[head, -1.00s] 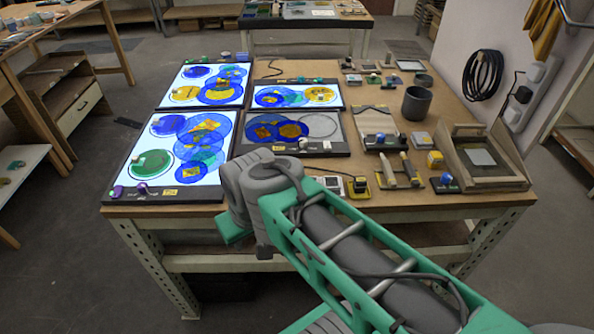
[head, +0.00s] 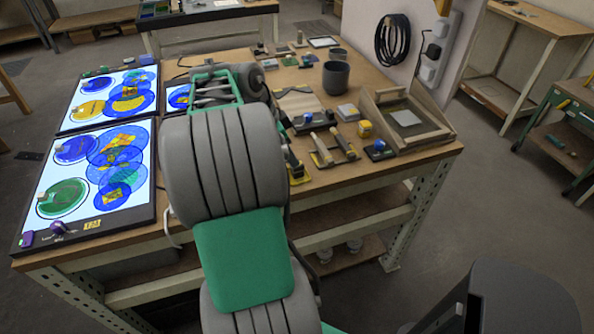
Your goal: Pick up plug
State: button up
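A black plug (head: 433,51) sits in a pale power strip (head: 440,44) on the wall panel at the upper right, in the head view. A thin dark cord runs from it along the wall. My arm rises from the bottom of the picture and reaches over the table, left of the plug and well apart from it. My gripper is not visible; the arm's own links hide its end, so I cannot tell whether it holds anything.
A coiled black cable (head: 392,40) hangs left of the power strip. The workbench (head: 375,85) holds a dark cup (head: 336,78), a wooden frame (head: 408,119), small tools and lit panels (head: 99,172). Open floor lies right of the bench.

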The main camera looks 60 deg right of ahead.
aim_at(297, 169)
jog(key=x, duration=0.6)
jog(key=shift+d+f, duration=0.15)
jog(key=shift+c, duration=0.4)
grip_shut()
